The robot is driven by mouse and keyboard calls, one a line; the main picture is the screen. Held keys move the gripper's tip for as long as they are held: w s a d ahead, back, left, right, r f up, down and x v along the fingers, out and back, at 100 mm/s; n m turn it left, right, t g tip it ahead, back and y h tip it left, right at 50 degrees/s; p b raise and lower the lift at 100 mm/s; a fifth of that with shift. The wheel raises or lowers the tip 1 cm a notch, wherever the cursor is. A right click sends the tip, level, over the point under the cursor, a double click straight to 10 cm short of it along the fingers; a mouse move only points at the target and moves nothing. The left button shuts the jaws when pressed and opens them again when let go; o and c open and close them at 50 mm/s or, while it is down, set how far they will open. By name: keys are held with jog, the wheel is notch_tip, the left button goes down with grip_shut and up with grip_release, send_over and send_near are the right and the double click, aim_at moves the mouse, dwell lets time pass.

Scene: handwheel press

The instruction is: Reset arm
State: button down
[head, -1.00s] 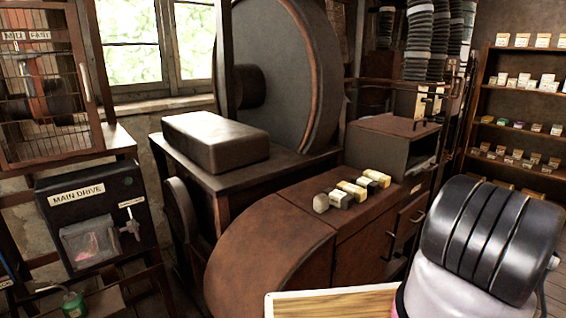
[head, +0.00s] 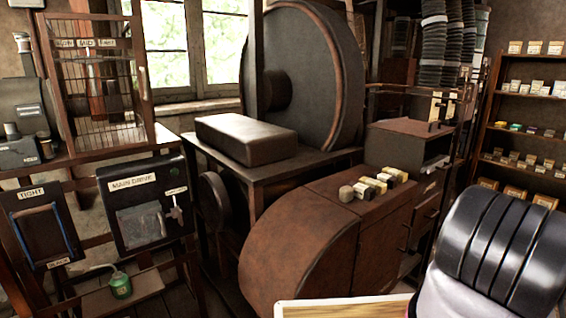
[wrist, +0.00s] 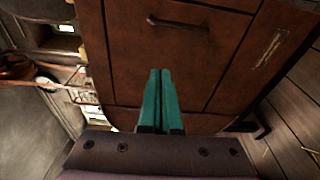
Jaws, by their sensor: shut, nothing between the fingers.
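My gripper (wrist: 160,72) shows in the wrist view with its two green fingers side by side and touching, nothing between them. The fingers point at the brown cabinet front (wrist: 170,60), below a dark drawer handle (wrist: 178,23); I cannot tell how far apart they are from the wood. In the head view my arm's dark ribbed link fills the lower right, and the gripper itself is not seen there.
The brown cabinet (head: 330,235) carries a row of small blocks (head: 375,185). A big wheel (head: 315,80) stands behind it. At left are the MAIN DRIVE box (head: 145,205), a TIGHT panel (head: 45,230), a wire cage (head: 100,90) and a green oil can (head: 120,285). Shelves (head: 525,120) line the right.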

jog(key=w+a+r+n+g, duration=0.3)
jog(key=w+r+n, duration=0.2)
jog(key=r, duration=0.7)
jog(key=w+a+r+n+g, duration=0.3)
jog(key=w+r+n, duration=0.25)
jog(key=r, duration=0.55)
jog(key=s+a+r+n+g+h, duration=0.1)
jog(key=a+r+n+g+h, duration=0.1)
jog(key=a+r+n, duration=0.55)
jog(key=a+r+n+g+h, duration=0.1)
jog(key=a+r+n+h, duration=0.1)
jog(key=a+r, duration=0.95)
jog(key=s+a+r+n+h, duration=0.2)
jog(key=s+a+r+n, duration=0.4)
jog(key=r, duration=0.3)
jog(key=s+a+r+n+h, duration=0.2)
jog(key=s+a+r+n, duration=0.25)
jog(key=s+r, duration=0.4)
jog(key=s+a+r+n+t+h, duration=0.1)
jog(key=s+a+n, duration=0.2)
jog(key=s, duration=0.7)
jog(key=s+a+n+t+h, duration=0.1)
jog(key=s+a+n+t, duration=0.1)
jog(key=s+a+n, duration=0.2)
jog(key=s+n, duration=0.3)
jog(key=s, duration=0.3)
jog(key=shift+s+a+r+t+h, duration=0.3)
jog(key=shift+r, duration=0.05)
